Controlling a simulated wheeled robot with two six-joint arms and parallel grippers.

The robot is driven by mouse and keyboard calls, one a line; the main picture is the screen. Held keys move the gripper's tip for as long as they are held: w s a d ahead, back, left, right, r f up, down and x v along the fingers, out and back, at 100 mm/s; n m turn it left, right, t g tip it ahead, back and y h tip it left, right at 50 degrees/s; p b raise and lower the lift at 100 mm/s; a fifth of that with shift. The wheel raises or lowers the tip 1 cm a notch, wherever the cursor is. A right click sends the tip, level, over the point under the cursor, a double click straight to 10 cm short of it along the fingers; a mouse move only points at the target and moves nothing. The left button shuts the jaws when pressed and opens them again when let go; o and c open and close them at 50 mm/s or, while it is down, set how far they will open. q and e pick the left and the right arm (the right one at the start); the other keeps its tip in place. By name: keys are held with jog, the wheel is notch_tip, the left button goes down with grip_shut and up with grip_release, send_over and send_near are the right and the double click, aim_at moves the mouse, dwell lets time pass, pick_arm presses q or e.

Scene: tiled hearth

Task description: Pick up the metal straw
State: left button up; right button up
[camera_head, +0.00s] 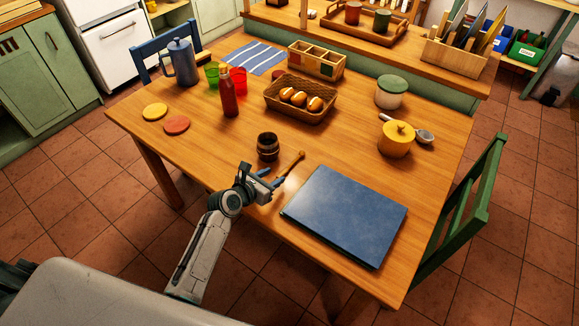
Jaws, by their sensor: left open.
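I cannot make out a metal straw on the table (200,163). My left gripper (272,178) is open over the table's near edge, its bluish fingers pointing right. A thin wooden stick with a rounded end (292,164) lies just beyond the fingertips; I cannot tell whether they touch. A small dark wooden barrel cup (267,147) stands just behind the gripper. The gripper and wrist hide a patch of tabletop. My right gripper is out of view.
A blue flat board (346,215) lies right of my gripper. A red bottle (228,93), a bread basket (299,101) and a yellow lidded pot (396,139) stand farther back. A green chair (468,215) is at the right.

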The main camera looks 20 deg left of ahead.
aim_at(284, 171)
pick_arm(q)
jog(key=shift+w+d+f, duration=0.1)
jog(key=shift+w+f, duration=0.05)
jog(key=shift+w, duration=0.15)
jog(key=x, duration=0.4)
jog(key=shift+w+f, duration=0.1)
jog(key=shift+f, duration=0.2)
jog(key=shift+w+d+f, duration=0.1)
jog(key=shift+w+f, duration=0.05)
jog(key=shift+w, duration=0.1)
jog(key=shift+c, duration=0.7)
grip_shut()
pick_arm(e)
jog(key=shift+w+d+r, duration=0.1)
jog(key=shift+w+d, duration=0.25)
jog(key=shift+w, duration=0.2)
